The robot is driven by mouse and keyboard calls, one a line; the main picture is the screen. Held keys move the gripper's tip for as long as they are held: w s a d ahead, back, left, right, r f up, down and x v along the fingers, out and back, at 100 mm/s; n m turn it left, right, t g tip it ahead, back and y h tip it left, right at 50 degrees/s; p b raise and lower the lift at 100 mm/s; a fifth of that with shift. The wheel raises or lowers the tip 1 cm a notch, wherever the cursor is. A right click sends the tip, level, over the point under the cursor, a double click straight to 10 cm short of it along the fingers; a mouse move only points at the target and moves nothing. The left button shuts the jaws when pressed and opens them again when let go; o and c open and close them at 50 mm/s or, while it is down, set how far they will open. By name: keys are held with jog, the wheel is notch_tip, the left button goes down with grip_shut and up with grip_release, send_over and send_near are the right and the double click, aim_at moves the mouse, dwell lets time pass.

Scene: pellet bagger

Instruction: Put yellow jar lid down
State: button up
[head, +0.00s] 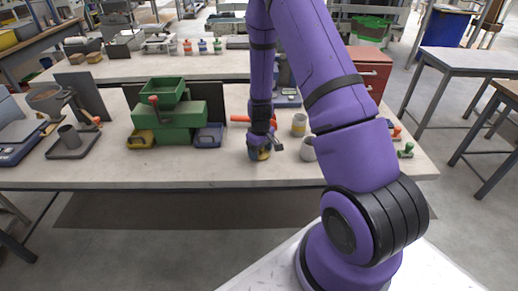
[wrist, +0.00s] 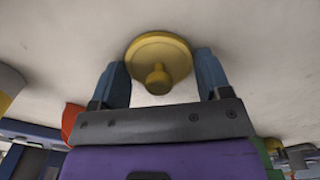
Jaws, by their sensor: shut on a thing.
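The yellow jar lid (wrist: 172,50) is a round disc with a knob (wrist: 158,80), and it lies between the two fingers of my gripper (wrist: 162,78) in the wrist view. The gripper is shut on it, with a blue finger at each side. The knob points back toward the gripper and the disc faces the pale bench top (wrist: 60,40). In the head view a bit of yellow lid (head: 263,155) shows under my gripper (head: 259,150), low over the front of the bench. I cannot tell whether the lid touches the bench.
Two pale jars (head: 299,125) (head: 307,150) stand just right of my gripper, partly behind my arm. A green machine (head: 165,115) with yellow and blue bins (head: 209,136) stands to the left. The bench front between the blue bin and my gripper is clear.

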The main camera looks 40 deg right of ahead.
jog(key=shift+f, duration=0.1)
jog(key=o, duration=0.9)
